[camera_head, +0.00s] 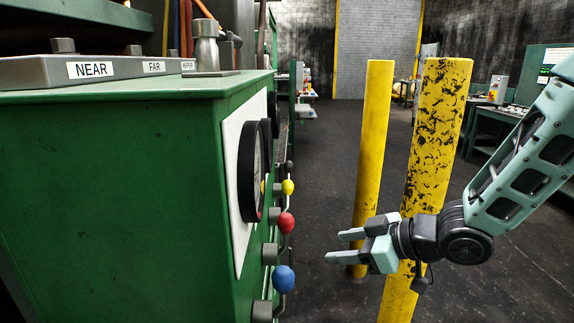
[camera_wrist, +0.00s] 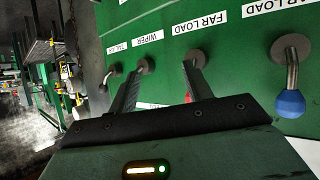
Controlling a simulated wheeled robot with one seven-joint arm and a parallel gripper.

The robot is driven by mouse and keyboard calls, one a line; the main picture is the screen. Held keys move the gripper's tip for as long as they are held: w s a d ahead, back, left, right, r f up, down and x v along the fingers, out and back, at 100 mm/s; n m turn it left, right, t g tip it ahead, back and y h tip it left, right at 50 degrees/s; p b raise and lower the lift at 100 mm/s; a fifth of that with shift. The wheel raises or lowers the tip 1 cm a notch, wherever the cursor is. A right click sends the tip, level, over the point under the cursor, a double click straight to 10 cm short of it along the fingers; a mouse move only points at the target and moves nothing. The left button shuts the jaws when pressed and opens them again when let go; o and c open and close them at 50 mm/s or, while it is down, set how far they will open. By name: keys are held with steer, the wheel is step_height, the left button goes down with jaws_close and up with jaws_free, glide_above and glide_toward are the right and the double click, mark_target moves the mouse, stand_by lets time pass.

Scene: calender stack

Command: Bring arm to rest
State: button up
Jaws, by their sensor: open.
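My gripper (camera_head: 337,246) is open in the head view, with its two pale fingers pointing left toward the green cabinet and a gap of floor between them and the levers. Nothing shows between the fingers. My arm reaches in from the right edge. In the wrist view my gripper (camera_wrist: 160,72) also shows open, with its dark fingers toward the green panel. A bit of red shows beside the right finger; the rest is hidden.
The green cabinet (camera_head: 110,180) fills the left, with yellow (camera_head: 288,187), red (camera_head: 286,222) and blue (camera_head: 284,279) knobs on its side. Two yellow posts, one plain (camera_head: 372,140) and one worn (camera_head: 436,130), stand close behind my gripper. Dark floor lies between cabinet and posts.

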steer(key=s+r+m+g+h+p, duration=0.1)
steer(key=s+r+g+h+p, duration=0.1)
steer(key=s, duration=0.6)
steer(key=s+d+r+m+g+h+p, duration=0.1)
steer(key=s+r+m+g+h+p, duration=0.1)
steer(key=s, duration=0.7)
steer(key=s+d+r+m+g+h+p, duration=0.1)
steer(key=s+r+m+g+h+p, duration=0.1)
steer(key=s+h, duration=0.3)
steer(key=s+r+g, duration=0.1)
steer(key=s, duration=0.2)
steer(key=shift+s+d+r+h, duration=0.2)
steer(key=shift+h, duration=0.1)
